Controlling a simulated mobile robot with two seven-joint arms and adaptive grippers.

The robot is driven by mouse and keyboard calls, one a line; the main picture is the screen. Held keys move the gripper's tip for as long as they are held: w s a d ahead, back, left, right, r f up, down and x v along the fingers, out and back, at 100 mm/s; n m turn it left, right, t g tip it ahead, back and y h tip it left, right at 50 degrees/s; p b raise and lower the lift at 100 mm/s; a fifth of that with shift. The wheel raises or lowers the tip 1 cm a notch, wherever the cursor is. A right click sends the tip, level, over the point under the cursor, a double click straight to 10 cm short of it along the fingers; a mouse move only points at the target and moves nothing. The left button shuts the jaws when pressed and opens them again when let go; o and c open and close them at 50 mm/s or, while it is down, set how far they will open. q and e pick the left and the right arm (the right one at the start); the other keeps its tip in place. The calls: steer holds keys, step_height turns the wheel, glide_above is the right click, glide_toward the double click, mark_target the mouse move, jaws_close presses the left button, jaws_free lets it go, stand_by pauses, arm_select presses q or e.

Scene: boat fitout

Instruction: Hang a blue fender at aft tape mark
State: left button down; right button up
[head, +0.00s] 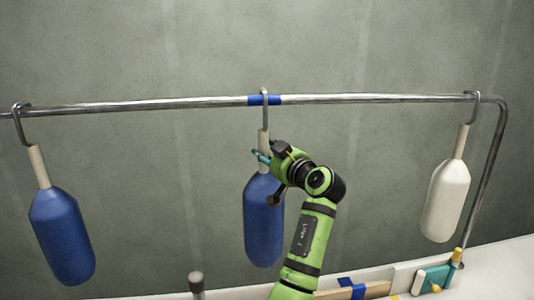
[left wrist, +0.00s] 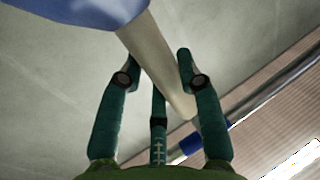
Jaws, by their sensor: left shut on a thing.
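A blue fender (head: 263,225) hangs upright in the middle of the head view. Its metal hook (head: 264,97) is over the rail (head: 360,99), at the blue tape mark (head: 277,100). My left gripper (head: 263,156) is at the pale neck of this fender, shut on it. In the left wrist view the fingers (left wrist: 158,65) are around the pale neck (left wrist: 152,55), with the blue body (left wrist: 70,10) at top left and the blue tape (left wrist: 191,143) on the rail. My right gripper is not in view.
Another blue fender (head: 62,238) hangs at the left of the rail and a white fender (head: 446,200) at the right, near the rail's bend. The rail between the fenders is clear.

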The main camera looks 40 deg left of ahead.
arm_select(q)
steer(key=c, duration=0.8)
jaws_free()
steer(key=shift+r, duration=0.1)
steer(key=shift+o, duration=0.2)
steer(key=v, duration=1.2)
